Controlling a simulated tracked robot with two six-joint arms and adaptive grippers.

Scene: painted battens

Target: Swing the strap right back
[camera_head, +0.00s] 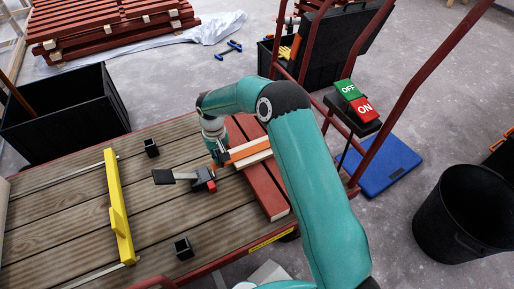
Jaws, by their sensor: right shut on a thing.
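A yellow bar (120,210) with a small raised grip lies across the slatted deck (65,215) at the left; it is the likeliest strap. Its ends are near two thin metal rails. My right gripper (221,157) points down over the deck, well to the right of the yellow bar. It appears shut on the left end of an orange piece (248,149), which has pale wood along its near side. My arm hides its far end. Red battens (262,188) lie beneath. My left gripper is not in view.
A dark clamp-like fitting with a red tip (204,181) sits just left of the battens. Small black sockets (183,248) stand on the deck. Red posts and an OFF/ON switch box (357,102) rise at right. A black bin (66,115) stands at left.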

